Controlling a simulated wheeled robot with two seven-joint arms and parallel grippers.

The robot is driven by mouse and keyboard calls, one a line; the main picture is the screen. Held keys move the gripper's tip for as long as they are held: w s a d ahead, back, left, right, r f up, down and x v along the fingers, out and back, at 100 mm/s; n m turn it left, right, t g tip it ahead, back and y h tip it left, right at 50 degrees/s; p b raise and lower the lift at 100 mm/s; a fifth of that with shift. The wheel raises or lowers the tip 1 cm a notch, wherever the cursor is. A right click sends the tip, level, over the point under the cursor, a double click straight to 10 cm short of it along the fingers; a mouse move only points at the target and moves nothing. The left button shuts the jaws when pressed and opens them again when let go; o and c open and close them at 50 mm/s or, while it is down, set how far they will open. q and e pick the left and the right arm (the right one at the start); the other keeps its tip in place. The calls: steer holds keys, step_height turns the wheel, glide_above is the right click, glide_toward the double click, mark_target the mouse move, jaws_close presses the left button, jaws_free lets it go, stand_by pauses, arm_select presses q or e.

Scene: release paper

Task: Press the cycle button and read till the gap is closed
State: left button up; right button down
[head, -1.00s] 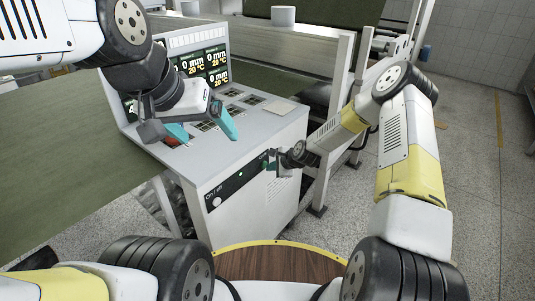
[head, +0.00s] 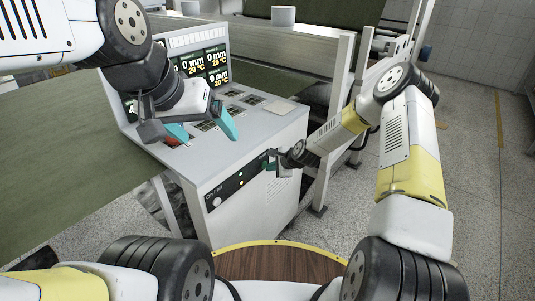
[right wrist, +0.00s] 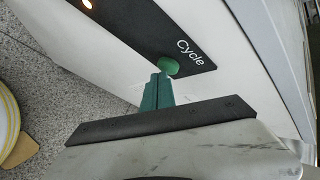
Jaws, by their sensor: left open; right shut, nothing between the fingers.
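The green cycle button (right wrist: 168,67) sits on a black panel strip beside the white word "Cycle" in the right wrist view. My right gripper (right wrist: 157,90) is shut and empty, its teal fingertips at the button's edge. I cannot tell whether the button is pushed in. The right gripper also shows in the head view (head: 272,163), at the right end of the front panel. The display (head: 214,62) on the console shows several readings of 0 mm and 20 °C; my left arm hides part of it. My left gripper (head: 204,130) is open and empty above the console top.
The white console (head: 255,205) stands in front of me, its black strip (head: 228,190) carrying lit lamps and an on/off knob (head: 217,201). A green belt (head: 60,165) lies at left. A metal frame post (head: 330,150) stands close right of the console. Speckled floor is free at right.

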steer(key=s+d, duration=0.3)
steer(key=d, duration=0.2)
steer(key=shift+s, duration=0.3)
stand_by(0.5)
steer(key=s+d+r+n+h, duration=0.1)
steer(key=s+d+r+n, duration=0.2)
steer(key=r, duration=0.6)
steer(key=s+d+r+n+g+h, duration=0.15)
steer(key=s+r+n, duration=0.25)
steer(key=r, duration=0.4)
steer(key=s+d+r+n+t+h, duration=0.1)
steer(key=s+d+r+n, duration=0.2)
steer(key=r, duration=0.6)
steer(key=s+d+r+n, duration=0.2)
steer(key=s+r, duration=0.5)
steer(key=s, duration=0.5)
steer(key=s+d+r+n, duration=0.2)
steer(key=s+r, duration=0.5)
steer(key=s, duration=0.4)
steer(key=shift+s+d+n, duration=0.15)
steer(key=shift+s+n, duration=0.25)
steer(key=shift+n, duration=0.5)
